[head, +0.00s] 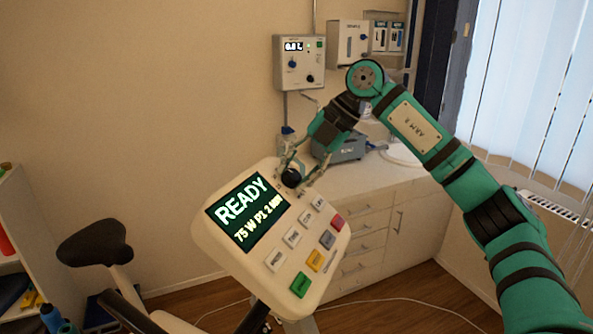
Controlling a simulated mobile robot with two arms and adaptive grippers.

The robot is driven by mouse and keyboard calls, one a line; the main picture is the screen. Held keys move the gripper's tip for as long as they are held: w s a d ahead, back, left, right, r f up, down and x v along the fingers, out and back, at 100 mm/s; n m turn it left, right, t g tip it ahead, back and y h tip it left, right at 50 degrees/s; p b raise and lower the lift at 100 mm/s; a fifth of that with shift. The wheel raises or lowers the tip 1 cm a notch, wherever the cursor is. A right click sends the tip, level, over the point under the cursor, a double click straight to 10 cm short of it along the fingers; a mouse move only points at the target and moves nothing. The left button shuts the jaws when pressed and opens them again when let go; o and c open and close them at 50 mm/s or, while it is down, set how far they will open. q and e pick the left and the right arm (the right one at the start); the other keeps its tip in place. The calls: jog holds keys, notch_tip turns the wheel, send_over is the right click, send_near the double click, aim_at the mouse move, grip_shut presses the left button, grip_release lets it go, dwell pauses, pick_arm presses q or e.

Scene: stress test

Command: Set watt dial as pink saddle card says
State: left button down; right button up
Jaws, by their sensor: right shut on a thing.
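A white console (214,240) stands tilted in the middle of the head view. A round black dial (291,178) sits at the console's top edge. My right gripper (296,179) is shut on this dial, with its fingers on either side, partly covering it. A dark bike saddle (93,243) is at the left; no pink card shows on it. My left gripper is not in view.
Several coloured and white keys, including a green one (300,284), lie below the dial. A white drawer cabinet (395,220) stands behind, with a grey device (340,148) on top. A wall unit (300,62) hangs above. Shelves are at the left, and a cable crosses the floor.

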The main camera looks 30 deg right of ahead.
jog(key=shift+m, duration=1.1)
jog(key=shift+t+y, duration=0.3)
jog(key=o, duration=1.1)
jog(key=shift+d, duration=0.1)
jog(key=shift+o, duration=0.2)
jog(key=shift+r, duration=0.1)
jog(key=v, duration=1.1)
jog(key=shift+d+r, duration=0.3)
